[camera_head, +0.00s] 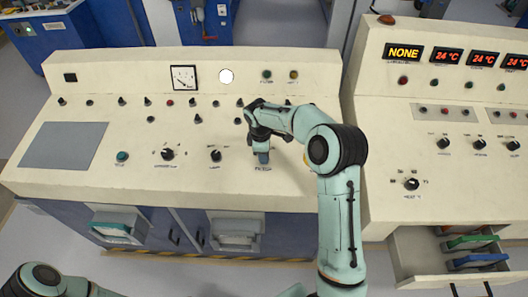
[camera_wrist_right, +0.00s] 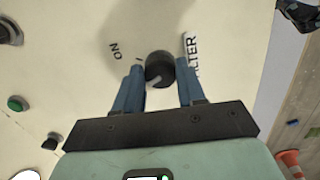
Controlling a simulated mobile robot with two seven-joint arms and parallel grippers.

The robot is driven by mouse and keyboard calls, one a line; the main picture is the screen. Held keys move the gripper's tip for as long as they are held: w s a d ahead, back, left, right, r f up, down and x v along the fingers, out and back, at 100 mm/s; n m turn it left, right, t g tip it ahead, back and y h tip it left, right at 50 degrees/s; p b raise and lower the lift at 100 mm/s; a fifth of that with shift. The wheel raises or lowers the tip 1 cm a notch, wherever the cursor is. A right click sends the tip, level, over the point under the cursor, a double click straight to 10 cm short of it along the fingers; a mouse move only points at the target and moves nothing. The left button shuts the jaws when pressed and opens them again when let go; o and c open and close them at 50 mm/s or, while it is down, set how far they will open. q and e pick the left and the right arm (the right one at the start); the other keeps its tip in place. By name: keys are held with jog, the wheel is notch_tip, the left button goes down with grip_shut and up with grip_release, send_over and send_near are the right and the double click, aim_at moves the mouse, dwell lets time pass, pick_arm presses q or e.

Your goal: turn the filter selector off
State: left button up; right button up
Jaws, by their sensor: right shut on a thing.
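The filter selector is a round black knob (camera_wrist_right: 160,67) on the cream panel, seen in the right wrist view. The word ON is printed to its left, and a partly covered label ending in LTER is to its right. A pale pointer line on the knob faces the lower left in that view. My right gripper (camera_wrist_right: 159,82) is shut on the knob, with one blue finger on each side. In the head view my right gripper (camera_head: 262,157) points down at the panel and hides the knob. My left gripper is not in view.
Other black knobs (camera_head: 167,154) (camera_head: 216,155) and a teal button (camera_head: 122,156) are left of my right gripper. Small switches and a dial gauge (camera_head: 184,78) are behind it. A second console (camera_head: 450,200) with a display reading NONE is at right.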

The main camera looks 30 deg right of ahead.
jog(key=shift+n, duration=0.7)
jog(key=o, duration=1.1)
jog(key=shift+c, duration=0.2)
jog(key=shift+r, duration=0.1)
notch_tip(320, 180, up, 13)
jog(key=a, duration=0.1)
jog(key=shift+s+a, duration=0.35)
